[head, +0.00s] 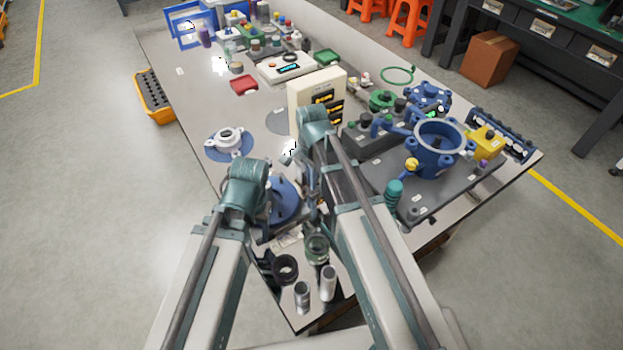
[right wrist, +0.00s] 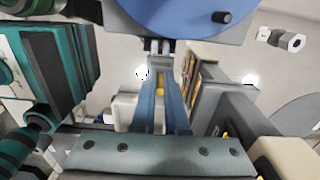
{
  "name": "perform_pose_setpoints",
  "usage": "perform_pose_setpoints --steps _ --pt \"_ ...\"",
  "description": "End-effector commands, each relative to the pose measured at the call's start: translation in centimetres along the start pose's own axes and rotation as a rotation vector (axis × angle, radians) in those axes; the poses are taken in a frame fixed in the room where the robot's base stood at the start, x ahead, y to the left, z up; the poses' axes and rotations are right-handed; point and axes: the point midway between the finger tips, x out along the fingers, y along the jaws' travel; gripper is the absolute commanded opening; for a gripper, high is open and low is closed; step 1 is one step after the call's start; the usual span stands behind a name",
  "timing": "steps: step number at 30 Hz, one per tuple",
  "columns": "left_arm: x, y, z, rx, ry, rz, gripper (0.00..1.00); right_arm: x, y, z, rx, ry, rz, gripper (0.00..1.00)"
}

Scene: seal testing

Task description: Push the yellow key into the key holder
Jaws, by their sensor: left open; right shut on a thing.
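The key holder seems to be the upright cream box (head: 302,94) with dark slots and yellow bars on its front, in the middle of the table in the head view. In the right wrist view, my right gripper (right wrist: 161,92) is shut on a narrow yellow piece (right wrist: 161,78), which looks like the yellow key. The blue fingers cover most of it. Its contact with the holder cannot be made out. In the head view, my right wrist hides the holder's lower front. My left gripper (head: 262,205) is open beside a blue round part; its fingertips are mostly hidden.
A blue ring fixture (head: 438,136) and a yellow block (head: 487,141) stand on a dark plate at the right. A white flange (head: 228,139) lies on the left. Metal cylinders (head: 328,284) stand at the near edge.

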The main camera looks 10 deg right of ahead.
Motion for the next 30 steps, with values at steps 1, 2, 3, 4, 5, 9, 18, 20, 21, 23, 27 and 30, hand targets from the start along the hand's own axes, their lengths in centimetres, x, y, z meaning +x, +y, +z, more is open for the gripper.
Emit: perform_pose_setpoints --steps 1,2,3,4,5,9,18,20,21,23,27,30 --pt "0.18 0.02 -0.01 0.0 0.0 0.0 0.56 0.19 0.0 0.0 0.0 0.0 0.0 0.0" --pt "0.23 0.02 -0.01 0.0 0.0 0.0 0.56 0.23 -0.01 0.0 0.0 0.0 0.0 0.0" --pt "0.28 0.03 -0.02 0.0 0.0 0.0 0.56 0.28 -0.01 0.0 0.0 0.0 0.0 0.0" --pt "0.3 0.03 -0.02 0.0 0.0 0.0 0.56 0.3 0.0 0.0 0.0 0.0 0.0 0.0" --pt "0.31 0.03 -0.02 0.0 0.0 0.0 0.56 0.32 0.0 0.0 0.0 0.0 0.0 0.0" --pt "0.28 0.03 -0.02 0.0 0.0 0.0 0.56 0.29 -0.01 0.0 0.0 0.0 0.0 0.0" --pt "0.36 0.03 -0.02 0.0 0.0 0.0 0.56 0.36 -0.01 -0.01 0.0 0.0 0.0 0.0" --pt "0.44 0.04 -0.03 0.0 0.0 0.0 0.56 0.44 -0.01 -0.01 0.0 0.0 0.0 0.0" --pt "0.45 0.04 -0.03 0.0 0.0 0.0 0.56 0.45 -0.01 0.0 0.0 0.0 0.0 0.13" --pt "0.41 0.04 -0.02 0.0 0.0 0.0 0.56 0.41 -0.01 0.0 0.0 0.0 0.0 0.24" --pt "0.41 0.04 -0.02 0.0 0.0 0.0 0.56 0.42 0.01 0.0 0.0 0.0 0.0 0.46" --pt "0.42 0.04 -0.02 0.0 0.0 0.0 0.56 0.42 0.06 0.0 0.0 0.0 0.001 0.46"
